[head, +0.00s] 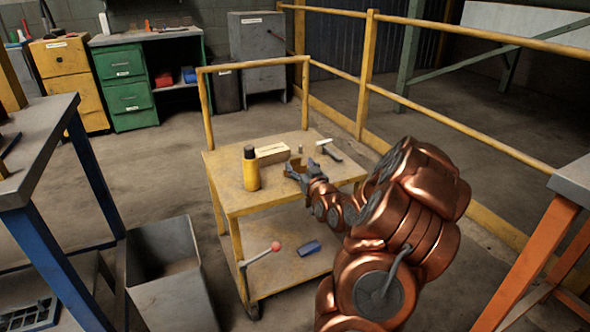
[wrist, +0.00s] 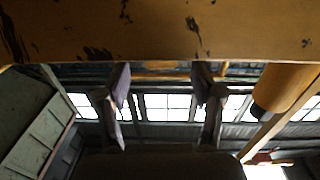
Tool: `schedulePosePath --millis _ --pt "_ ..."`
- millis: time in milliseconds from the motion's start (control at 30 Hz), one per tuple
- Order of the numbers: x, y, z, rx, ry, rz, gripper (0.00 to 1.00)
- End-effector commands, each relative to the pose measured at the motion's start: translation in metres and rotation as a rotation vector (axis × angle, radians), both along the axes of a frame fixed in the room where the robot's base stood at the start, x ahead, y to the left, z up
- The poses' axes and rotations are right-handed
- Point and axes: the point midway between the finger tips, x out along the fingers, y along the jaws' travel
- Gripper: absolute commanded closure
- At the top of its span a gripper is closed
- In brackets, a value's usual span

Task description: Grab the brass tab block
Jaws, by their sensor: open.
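A small brass-coloured piece (head: 296,162), likely the brass tab block, shows on the top of the yellow cart (head: 235,194), right at my gripper. It is small and partly hidden by the fingers, so its shape is unclear. My gripper (head: 297,174) is open, low over the cart top, to the right of the yellow bottle. In the wrist view the two fingers (wrist: 161,92) stand wide apart. I cannot make out the block between them there. A scratched yellow-brown surface (wrist: 150,28) fills the top of that view.
A yellow bottle (head: 251,170) with a dark cap stands left of my gripper. A labelled tan box (head: 272,154) lies behind, with a small upright metal piece (head: 301,149) and a dark-headed tool (head: 331,151) to the right. A yellow railing (head: 367,75) runs behind the cart.

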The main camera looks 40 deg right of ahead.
Motion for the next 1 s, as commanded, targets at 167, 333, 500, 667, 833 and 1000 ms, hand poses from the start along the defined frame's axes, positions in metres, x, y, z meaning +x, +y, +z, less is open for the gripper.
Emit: schedulePosePath --millis 167,333,500,667,833,1000 --pt "0.021 -0.006 -0.008 0.000 0.000 0.002 0.33" --pt "0.035 -0.012 -0.005 -0.003 -0.001 0.001 0.33" --pt "0.039 -0.015 -0.005 0.000 0.000 -0.001 0.33" --pt "0.039 -0.015 -0.005 0.000 0.001 0.000 0.33" --pt "0.039 -0.015 -0.006 0.000 0.001 0.000 0.47" --pt "0.039 -0.015 -0.006 0.000 0.001 0.000 0.65"
